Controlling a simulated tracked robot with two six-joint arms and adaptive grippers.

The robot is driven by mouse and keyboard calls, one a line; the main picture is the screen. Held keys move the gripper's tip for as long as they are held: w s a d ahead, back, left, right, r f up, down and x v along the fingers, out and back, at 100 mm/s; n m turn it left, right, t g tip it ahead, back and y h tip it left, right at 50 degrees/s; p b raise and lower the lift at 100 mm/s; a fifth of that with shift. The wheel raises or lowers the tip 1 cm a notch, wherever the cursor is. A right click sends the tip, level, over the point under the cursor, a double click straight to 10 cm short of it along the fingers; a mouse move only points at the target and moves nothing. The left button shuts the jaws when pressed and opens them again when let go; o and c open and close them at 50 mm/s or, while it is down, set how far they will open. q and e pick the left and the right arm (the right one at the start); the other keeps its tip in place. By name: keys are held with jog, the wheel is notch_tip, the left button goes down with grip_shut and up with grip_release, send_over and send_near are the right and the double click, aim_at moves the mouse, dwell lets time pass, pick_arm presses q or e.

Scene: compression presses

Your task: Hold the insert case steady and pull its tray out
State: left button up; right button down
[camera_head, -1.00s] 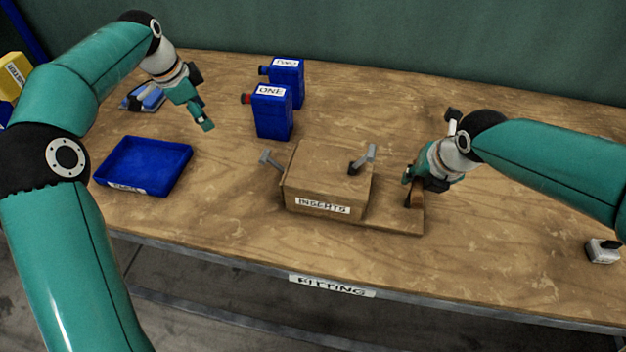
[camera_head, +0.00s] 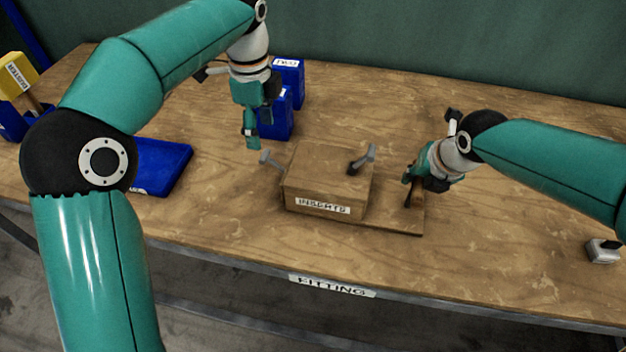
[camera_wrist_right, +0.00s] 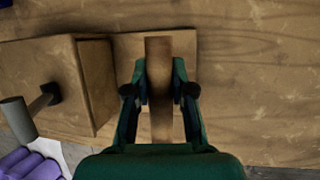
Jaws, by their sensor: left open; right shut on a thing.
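The wooden insert case (camera_head: 328,182) stands mid-table with its label facing the front edge; it also shows at the left of the right wrist view (camera_wrist_right: 40,75). A grey handle (camera_head: 270,160) sticks out at its left and another (camera_head: 362,160) at its right. A flat wooden tray board (camera_head: 402,222) extends from the case's right side and bears an upright wooden grip (camera_wrist_right: 158,60). My right gripper (camera_head: 412,188) is shut on that grip. My left gripper (camera_head: 252,146) is open and empty, pointing down just behind and left of the left handle, apparently apart from it.
Blue containers (camera_head: 288,75) stand behind my left gripper. A blue tray (camera_head: 165,165) lies at left, partly hidden by my left arm. A yellow object (camera_head: 18,75) is at far left. A small grey-white object (camera_head: 602,250) lies at far right. The table front is clear.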

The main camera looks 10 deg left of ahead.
aim_at(264, 153)
pick_arm(q)
notch_tip(264, 153, down, 8)
jog(key=shift+f, duration=0.15)
dwell(0.3)
grip_shut()
dwell(0.4)
